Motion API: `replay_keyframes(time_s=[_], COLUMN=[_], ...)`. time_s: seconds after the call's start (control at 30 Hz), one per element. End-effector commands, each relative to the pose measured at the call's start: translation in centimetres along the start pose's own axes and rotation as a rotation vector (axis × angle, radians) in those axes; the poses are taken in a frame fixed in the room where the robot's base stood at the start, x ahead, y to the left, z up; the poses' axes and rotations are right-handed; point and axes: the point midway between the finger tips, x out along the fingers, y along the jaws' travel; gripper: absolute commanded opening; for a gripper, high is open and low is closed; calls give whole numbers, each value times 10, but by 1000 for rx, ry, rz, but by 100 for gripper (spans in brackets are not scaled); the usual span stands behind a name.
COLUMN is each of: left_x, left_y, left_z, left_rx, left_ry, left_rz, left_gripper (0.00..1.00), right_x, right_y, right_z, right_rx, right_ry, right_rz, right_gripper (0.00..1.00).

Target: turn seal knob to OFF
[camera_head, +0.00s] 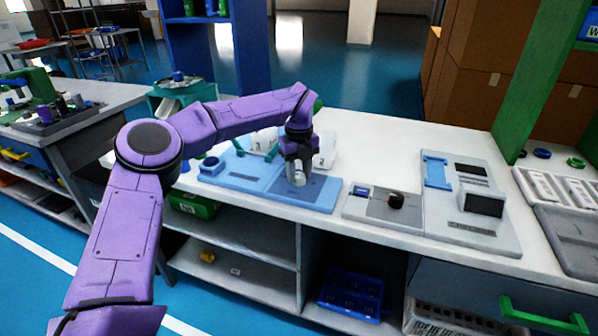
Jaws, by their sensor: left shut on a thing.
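My left gripper (297,172) reaches in from the left and points down over the right part of a blue panel (236,176) on the white bench. It is shut on a small grey piece on that panel, which looks like the seal knob (299,180). The fingers hide most of the knob, so its pointer and any OFF mark cannot be read. My right gripper is not in view.
A grey panel with a black knob (396,200) lies right of the blue panel. Further right is a device with a dark screen (484,203). White parts (326,150) stand behind the gripper. A green post (540,85) rises at the right.

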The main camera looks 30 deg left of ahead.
Motion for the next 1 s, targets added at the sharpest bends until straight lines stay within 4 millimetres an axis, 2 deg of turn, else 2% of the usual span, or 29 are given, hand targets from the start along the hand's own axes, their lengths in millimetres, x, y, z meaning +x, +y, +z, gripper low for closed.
replay_keyframes(time_s=[0.03,0.07,0.1,0.13,0.47,0.57,0.8,1.0], left_x=[5,5,5,4,-4,-21,-78,-102], left_y=[2,2,2,1,0,0,0,0], left_z=[-2,-2,-1,-1,0,0,0,1], left_rx=[-1,-1,-1,-1,0,0,0,0], left_ry=[7,7,7,6,1,0,0,2], left_rz=[10,10,10,9,2,0,2,5], left_gripper=[8,44,57,64,64,64,64,64], right_x=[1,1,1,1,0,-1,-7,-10], right_y=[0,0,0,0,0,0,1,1], right_z=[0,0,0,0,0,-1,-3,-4], right_rx=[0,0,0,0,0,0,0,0], right_ry=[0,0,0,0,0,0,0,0], right_rz=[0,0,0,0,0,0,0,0], right_gripper=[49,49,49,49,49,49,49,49])
